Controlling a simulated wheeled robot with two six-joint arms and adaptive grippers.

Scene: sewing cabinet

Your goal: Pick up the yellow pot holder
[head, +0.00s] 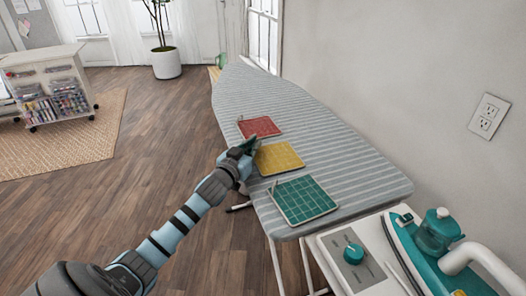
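The yellow pot holder (280,157) lies flat on the striped ironing board (340,150), between a red pot holder (259,127) and a green pot holder (302,200). My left gripper (250,146) is at the board's left edge, by the upper left corner of the yellow pot holder. Its fingers look dark and small, and I cannot tell whether they touch the cloth or how far apart they are. My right gripper is not in view.
A teal iron (430,255) stands on a white stand at the board's near end. A wall with an outlet (487,116) runs along the right. A wheeled cabinet (50,88) stands at the far left. The wooden floor left of the board is open.

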